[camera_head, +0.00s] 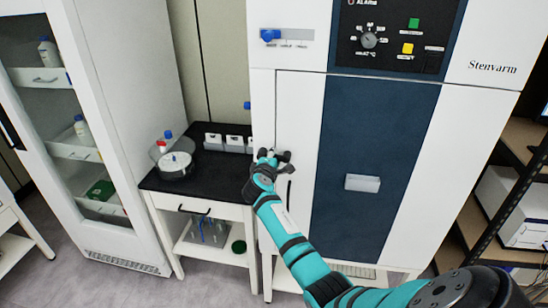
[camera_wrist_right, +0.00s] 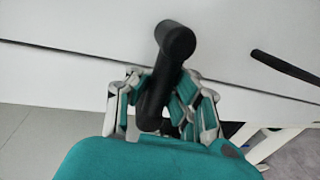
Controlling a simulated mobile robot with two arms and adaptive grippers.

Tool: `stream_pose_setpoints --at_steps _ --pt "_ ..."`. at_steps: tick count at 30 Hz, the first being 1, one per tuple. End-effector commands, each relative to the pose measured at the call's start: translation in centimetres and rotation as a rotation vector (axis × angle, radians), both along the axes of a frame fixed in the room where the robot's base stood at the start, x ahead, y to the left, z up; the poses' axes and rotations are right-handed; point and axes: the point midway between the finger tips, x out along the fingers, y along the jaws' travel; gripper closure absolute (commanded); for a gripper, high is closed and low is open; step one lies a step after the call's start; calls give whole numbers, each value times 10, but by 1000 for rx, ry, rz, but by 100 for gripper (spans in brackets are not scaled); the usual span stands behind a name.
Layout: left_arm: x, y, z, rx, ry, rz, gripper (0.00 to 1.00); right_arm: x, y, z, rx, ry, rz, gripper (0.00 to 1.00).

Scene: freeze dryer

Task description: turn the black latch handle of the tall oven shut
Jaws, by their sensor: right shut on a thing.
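The tall oven (camera_head: 375,125) is white with a dark blue panel down its door, and the door looks closed. Its black latch handle (camera_wrist_right: 172,55) sticks out between the fingers in the right wrist view. In the head view the gripper mostly hides the handle at the door's left edge. My right gripper (camera_head: 268,160) is at that edge, and its fingers (camera_wrist_right: 165,100) are shut around the handle's shaft. The handle's exact turn angle is hard to tell. My left gripper is not in view.
A small table with a black top (camera_head: 225,165) stands left of the oven, carrying a round clear vessel (camera_head: 174,167) and white boxes close to my gripper. A glass-door cabinet (camera_head: 150,100) stands further left. Dark shelving (camera_head: 490,195) is at the right.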

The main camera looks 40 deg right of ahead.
Motion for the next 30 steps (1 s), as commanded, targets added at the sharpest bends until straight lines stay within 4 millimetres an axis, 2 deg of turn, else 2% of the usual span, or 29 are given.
stream_pose_setpoints --at_steps 1,3,4,12,23,30 --pt "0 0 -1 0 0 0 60 -2 6 -12 7 22 4 100" --pt "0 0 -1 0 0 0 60 -2 6 -12 7 22 4 100" --pt "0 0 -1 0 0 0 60 -2 6 -12 7 22 4 92" --pt "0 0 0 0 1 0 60 -1 4 -7 5 13 3 57" --pt "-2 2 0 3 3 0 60 -4 6 -3 3 5 1 56" --pt "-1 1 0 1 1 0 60 -30 38 4 5 5 4 56"
